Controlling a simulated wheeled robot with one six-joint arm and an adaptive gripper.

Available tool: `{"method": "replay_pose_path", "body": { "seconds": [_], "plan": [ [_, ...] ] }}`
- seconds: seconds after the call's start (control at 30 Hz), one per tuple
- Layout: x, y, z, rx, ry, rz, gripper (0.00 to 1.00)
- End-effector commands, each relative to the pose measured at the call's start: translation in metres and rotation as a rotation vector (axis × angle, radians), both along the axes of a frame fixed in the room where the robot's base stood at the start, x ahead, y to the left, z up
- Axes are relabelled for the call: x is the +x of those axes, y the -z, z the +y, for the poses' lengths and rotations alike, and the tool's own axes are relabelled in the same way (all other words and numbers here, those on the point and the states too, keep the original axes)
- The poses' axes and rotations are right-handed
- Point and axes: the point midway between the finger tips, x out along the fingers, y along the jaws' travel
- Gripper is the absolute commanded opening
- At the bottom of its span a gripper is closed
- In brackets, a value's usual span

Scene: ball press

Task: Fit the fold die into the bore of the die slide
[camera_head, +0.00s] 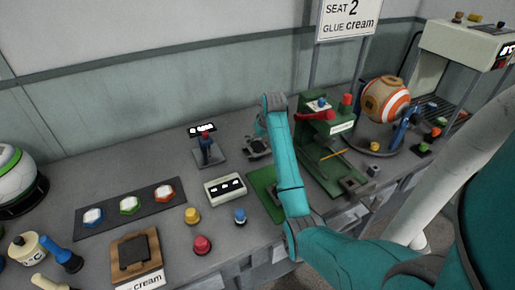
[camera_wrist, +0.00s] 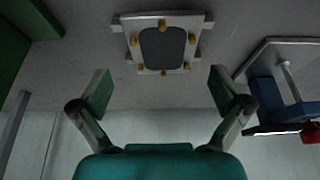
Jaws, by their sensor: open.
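My gripper (camera_wrist: 162,92) is open and empty in the wrist view, its two fingers wide apart. In the wrist view a pale square plate (camera_wrist: 143,71) with a dark centre panel and several brass pegs lies beyond the fingertips, apart from them. In the head view a small dark fixture (camera_head: 258,150), probably the same plate, sits beside my arm, which partly hides it. The green press (camera_head: 316,139) stands to its right; a grey block (camera_head: 352,185) lies at its front and a small dark part (camera_head: 374,171) beside that. I cannot tell which part is the fold die or the die slide.
A stand with a blue post (camera_head: 206,148) is left of my arm; a blue and red fixture (camera_wrist: 275,105) shows at the right of the wrist view. A striped ball (camera_head: 386,99) is right of the press. A switch box (camera_head: 225,189) and coloured knobs occupy the front bench.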

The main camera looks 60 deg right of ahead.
Motion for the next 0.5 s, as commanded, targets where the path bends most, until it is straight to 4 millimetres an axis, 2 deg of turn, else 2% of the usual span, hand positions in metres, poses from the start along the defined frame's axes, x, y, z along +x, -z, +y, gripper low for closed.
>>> {"method": "replay_pose_path", "body": {
  "seconds": [0.23, 0.5],
  "plan": [
    [0.010, 0.034, -0.002, 0.003, 0.000, 0.003, 1.00],
    [0.014, 0.043, -0.004, 0.001, 0.000, 0.001, 1.00]
  ]
}}
